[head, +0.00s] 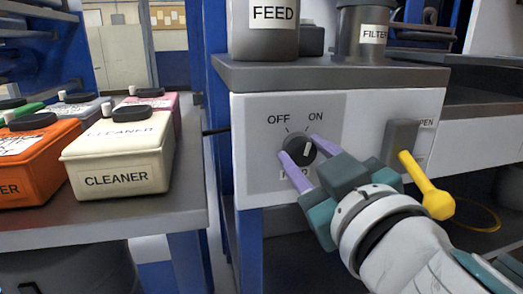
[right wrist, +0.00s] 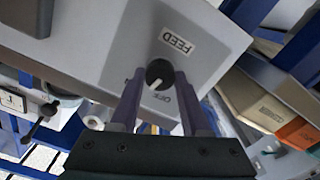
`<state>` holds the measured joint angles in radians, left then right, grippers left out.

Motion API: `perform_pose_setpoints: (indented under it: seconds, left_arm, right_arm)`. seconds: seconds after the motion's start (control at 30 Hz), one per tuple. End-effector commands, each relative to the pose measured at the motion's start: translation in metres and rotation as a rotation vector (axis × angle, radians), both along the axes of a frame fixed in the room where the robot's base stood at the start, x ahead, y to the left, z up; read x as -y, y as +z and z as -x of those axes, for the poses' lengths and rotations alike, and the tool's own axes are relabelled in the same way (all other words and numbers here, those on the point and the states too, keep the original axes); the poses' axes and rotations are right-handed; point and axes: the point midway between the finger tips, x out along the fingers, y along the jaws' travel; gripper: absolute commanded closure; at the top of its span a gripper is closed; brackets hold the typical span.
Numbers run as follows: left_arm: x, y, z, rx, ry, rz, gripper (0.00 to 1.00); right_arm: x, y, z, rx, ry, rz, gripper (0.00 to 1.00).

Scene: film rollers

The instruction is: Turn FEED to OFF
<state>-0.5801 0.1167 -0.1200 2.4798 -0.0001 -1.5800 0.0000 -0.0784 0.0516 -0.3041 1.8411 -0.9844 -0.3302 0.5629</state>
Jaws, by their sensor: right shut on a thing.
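The FEED knob (head: 298,150) is a dark round dial with a white pointer line, on a grey plate of the white control panel. OFF is printed to its upper left, ON to its upper right, and the FEED label below is partly covered. My left gripper is out of view.
A yellow lever (head: 425,185) sticks out close to the right of my gripper. A FEED container (head: 264,40) and a FILTER container (head: 362,40) stand on top. A bench at left carries a CLEANER box (head: 120,160) and an orange box (head: 38,165).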

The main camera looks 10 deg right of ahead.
Motion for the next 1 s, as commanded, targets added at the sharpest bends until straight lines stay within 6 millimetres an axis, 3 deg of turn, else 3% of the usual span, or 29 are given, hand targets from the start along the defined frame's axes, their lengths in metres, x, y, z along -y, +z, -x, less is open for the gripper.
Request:
perform_pose_setpoints:
  seconds: [0.6, 1.0]
  left_arm:
    - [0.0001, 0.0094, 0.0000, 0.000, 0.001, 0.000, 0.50]
    - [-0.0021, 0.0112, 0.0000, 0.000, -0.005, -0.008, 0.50]
  right_arm:
    - [-0.0016, 0.0004, -0.0001, 0.021, 0.001, 0.557, 1.00]
    - [-0.0021, -0.0002, -0.0001, 0.028, 0.001, 0.753, 1.00]
